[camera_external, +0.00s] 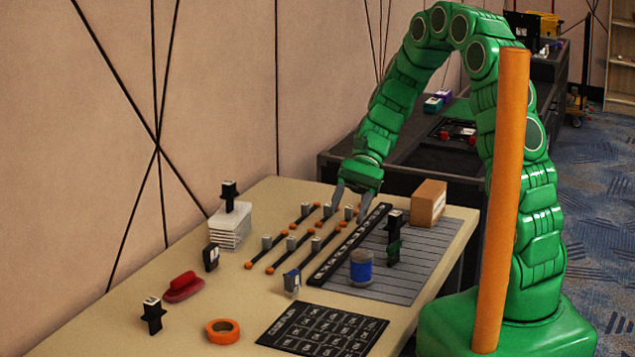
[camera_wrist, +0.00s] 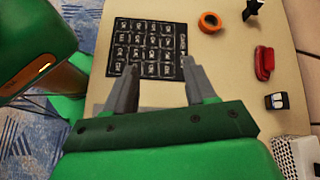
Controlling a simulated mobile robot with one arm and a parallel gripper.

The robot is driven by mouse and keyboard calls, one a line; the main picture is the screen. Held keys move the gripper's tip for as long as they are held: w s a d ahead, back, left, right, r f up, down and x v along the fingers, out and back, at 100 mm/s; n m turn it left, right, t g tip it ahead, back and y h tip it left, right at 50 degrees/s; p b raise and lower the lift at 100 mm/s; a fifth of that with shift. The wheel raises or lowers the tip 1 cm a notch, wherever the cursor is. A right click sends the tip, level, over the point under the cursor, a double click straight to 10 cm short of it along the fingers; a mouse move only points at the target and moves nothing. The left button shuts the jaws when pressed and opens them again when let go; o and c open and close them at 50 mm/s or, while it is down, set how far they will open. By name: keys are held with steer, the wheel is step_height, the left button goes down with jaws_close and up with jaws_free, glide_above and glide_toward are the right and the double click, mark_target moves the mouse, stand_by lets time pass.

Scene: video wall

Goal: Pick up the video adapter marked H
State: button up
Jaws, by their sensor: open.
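Several dark adapters with pale marked faces are in the external view, too small for me to read which is H. One stands at the front left (camera_external: 152,314), one beside the red stapler (camera_external: 211,258), one on a white stack (camera_external: 230,194), and one on the grey mat (camera_external: 394,236). A greyish one (camera_external: 292,282) stands near the black strip. The wrist view shows a black-and-white adapter (camera_wrist: 277,101) at right and part of another (camera_wrist: 252,8) at the top. My gripper (camera_external: 352,203) is open above the table's far part, its fingers (camera_wrist: 164,72) empty.
Small grey blocks on orange-ended rods (camera_external: 290,243) stand near my gripper. A cardboard box (camera_external: 428,203), blue cylinder (camera_external: 361,267), black strip (camera_external: 350,245), orange tape roll (camera_external: 222,331), red stapler (camera_external: 184,287) and black grid sheet (camera_external: 323,330) occupy the table. The front left is mostly clear.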

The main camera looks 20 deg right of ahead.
mark_target(287, 282)
steer(key=w+a+f+m+y, duration=0.1)
steer(key=w+a+f, duration=0.1)
steer(key=f, duration=0.2)
steer(key=w+a+f+m+y, duration=0.1)
steer(key=w+a+f+m, duration=0.1)
steer(key=f, duration=0.3)
steer(key=w+a+f+m+y, duration=0.1)
steer(key=w+a+f+m, duration=0.1)
steer(key=a+f, duration=0.1)
steer(key=shift+w+a+f+y, duration=0.15)
steer(key=shift+w+f+y, duration=0.2)
steer(key=shift+f, duration=0.5)
steer(key=shift+f+x, duration=0.15)
steer(key=shift+x, duration=1.8)
steer(key=shift+f+x, duration=0.1)
steer(key=shift+x, duration=1.85)
steer(key=shift+w, duration=0.1)
jaws_close()
steer(key=shift+r, duration=0.1)
